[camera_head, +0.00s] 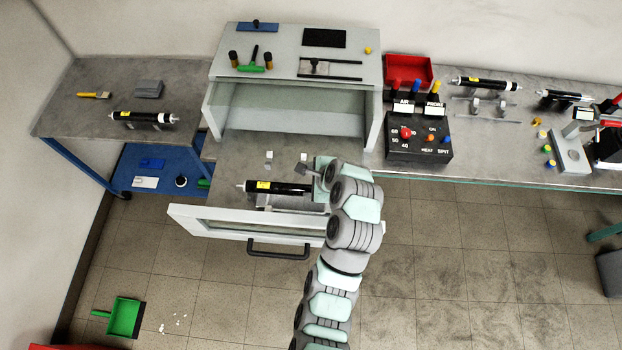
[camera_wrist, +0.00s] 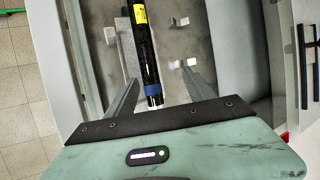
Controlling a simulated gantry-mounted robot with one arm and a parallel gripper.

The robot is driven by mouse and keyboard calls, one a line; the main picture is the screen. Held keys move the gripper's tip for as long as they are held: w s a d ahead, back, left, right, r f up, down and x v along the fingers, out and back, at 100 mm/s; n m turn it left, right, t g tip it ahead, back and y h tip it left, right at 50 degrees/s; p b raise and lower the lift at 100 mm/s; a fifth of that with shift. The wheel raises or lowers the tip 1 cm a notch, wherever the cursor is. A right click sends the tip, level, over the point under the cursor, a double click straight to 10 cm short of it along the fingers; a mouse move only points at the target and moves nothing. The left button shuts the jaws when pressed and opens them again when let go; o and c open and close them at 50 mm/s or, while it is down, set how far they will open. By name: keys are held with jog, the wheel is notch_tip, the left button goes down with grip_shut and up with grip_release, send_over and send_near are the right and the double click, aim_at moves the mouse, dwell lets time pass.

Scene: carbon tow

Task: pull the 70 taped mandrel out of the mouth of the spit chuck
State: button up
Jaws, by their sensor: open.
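A black mandrel (camera_head: 275,187) with a yellow label and pale end tips lies across the pulled-out front of the grey cabinet. In the wrist view the mandrel (camera_wrist: 145,50) also shows a blue tape band and a bright metal end near my palm; I cannot read a 70 on it. My gripper (camera_wrist: 160,73) is open, with one finger on each side of the mandrel's near end and visible gaps at both sides. In the head view my wrist covers the mandrel's right end. I cannot make out the spit chuck or its mouth for certain.
The cabinet's white front (camera_head: 240,224) with a black handle stands close below the mandrel. Small white blocks (camera_wrist: 180,21) lie beside it. Similar mandrels rest on the left table (camera_head: 143,118) and right bench (camera_head: 485,83). A black control box (camera_head: 420,150) stands to the right.

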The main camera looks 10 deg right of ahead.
aim_at(297, 189)
jog(key=shift+g+y, duration=0.3)
jog(key=shift+g, duration=0.2)
jog(key=x, duration=0.3)
jog(key=s+x, duration=0.1)
jog(key=x, duration=0.3)
jog(key=p+x, duration=0.1)
jog(key=x, duration=0.2)
jog(key=shift+s+a+f, duration=0.15)
jog(key=shift+a+f, duration=0.1)
jog(key=shift+f, duration=0.2)
jog(key=shift+m, duration=0.3)
jog(key=shift+c, duration=0.2)
grip_shut()
jog(key=c, duration=0.6)
grip_release()
grip_shut()
